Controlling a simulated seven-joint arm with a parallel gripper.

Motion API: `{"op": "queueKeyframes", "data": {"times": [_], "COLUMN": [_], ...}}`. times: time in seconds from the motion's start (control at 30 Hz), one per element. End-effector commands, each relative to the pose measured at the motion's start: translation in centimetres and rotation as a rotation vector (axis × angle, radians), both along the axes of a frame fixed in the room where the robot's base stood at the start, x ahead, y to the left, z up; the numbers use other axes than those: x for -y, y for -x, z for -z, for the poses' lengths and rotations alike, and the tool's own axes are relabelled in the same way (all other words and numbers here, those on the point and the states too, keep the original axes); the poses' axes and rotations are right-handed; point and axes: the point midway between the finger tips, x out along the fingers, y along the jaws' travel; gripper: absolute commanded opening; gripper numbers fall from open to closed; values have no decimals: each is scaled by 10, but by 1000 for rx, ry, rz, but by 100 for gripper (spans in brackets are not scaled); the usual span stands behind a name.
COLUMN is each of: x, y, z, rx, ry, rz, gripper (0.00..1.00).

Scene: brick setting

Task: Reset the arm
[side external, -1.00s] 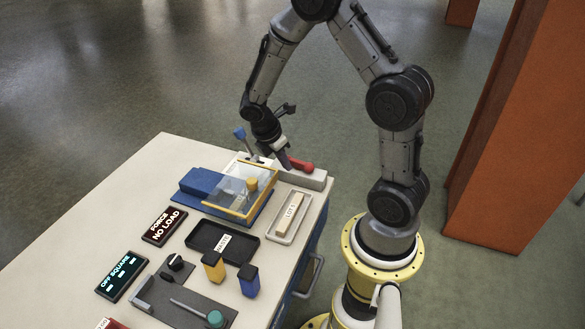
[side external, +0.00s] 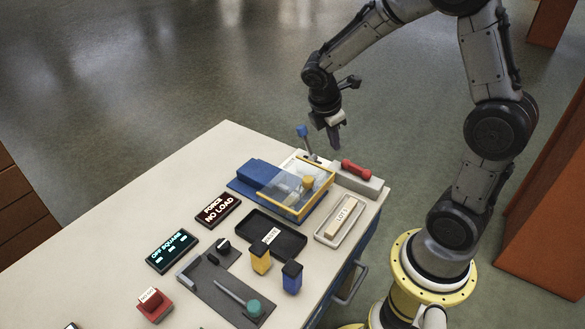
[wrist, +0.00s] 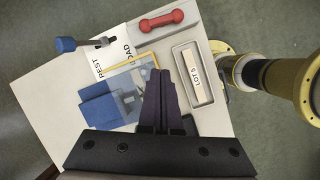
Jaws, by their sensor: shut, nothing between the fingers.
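The blue block (side external: 263,173) adjoins the box. A tray with a labelled bar (side external: 342,216) sits at the right edge. A black tray (side external: 270,234), a yellow bottle (side external: 261,258), a blue bottle (side external: 292,277) and two displays (side external: 218,209) stand nearer. The air around my gripper is clear.

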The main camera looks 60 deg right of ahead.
Motion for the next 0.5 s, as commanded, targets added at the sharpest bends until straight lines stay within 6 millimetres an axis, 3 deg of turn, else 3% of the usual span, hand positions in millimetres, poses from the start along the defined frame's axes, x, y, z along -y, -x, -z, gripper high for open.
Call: {"op": "queueKeyframes", "data": {"times": [0.03, 0.2, 0.4, 0.5], "x": [-8, -40, -79, -97], "y": [1, 24, 73, 99], "z": [-23, -85, -130, -139], "rx": [65, 285, 531, 624], "ry": [1, -50, -198, -299], "rz": [-4, 87, 307, 443], "gripper": [0, 0, 0, 0]}}
